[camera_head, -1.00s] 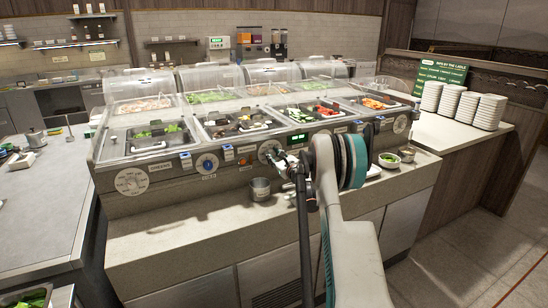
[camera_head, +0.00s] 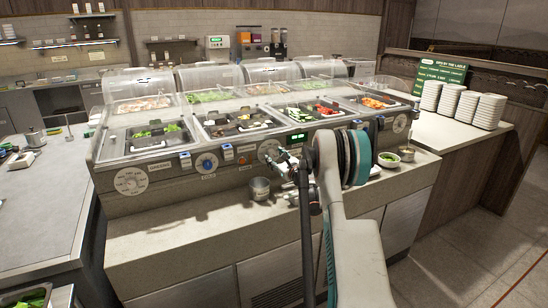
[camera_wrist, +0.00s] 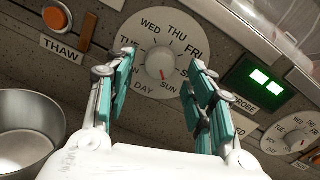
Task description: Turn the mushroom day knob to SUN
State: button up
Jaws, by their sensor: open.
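A round white day dial (camera_wrist: 128,45) with weekday names sits on the speckled counter front in the wrist view. Its pale centre knob (camera_wrist: 159,64) carries a red mark that points downward, near SUN at the lower right. A DAY label (camera_wrist: 143,88) is below, partly hidden by a finger. My gripper (camera_wrist: 157,72) is open, with one teal-padded finger on each side of the knob and nothing visibly held. Whether the pads touch the knob cannot be told. The dial also shows in the head view (camera_head: 266,149), partly behind my gripper (camera_head: 284,160).
An orange button (camera_wrist: 57,18) labelled THAW is left of the dial. A green-lit display (camera_wrist: 259,77) and a second day dial (camera_wrist: 290,132) are to its right. A metal cup (camera_head: 260,188) stands on the ledge below. Plate stacks (camera_head: 467,108) are on the right counter.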

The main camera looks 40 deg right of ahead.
jog(key=s+a, duration=0.2)
jog(key=s, duration=0.8)
jog(key=shift+w, duration=0.1)
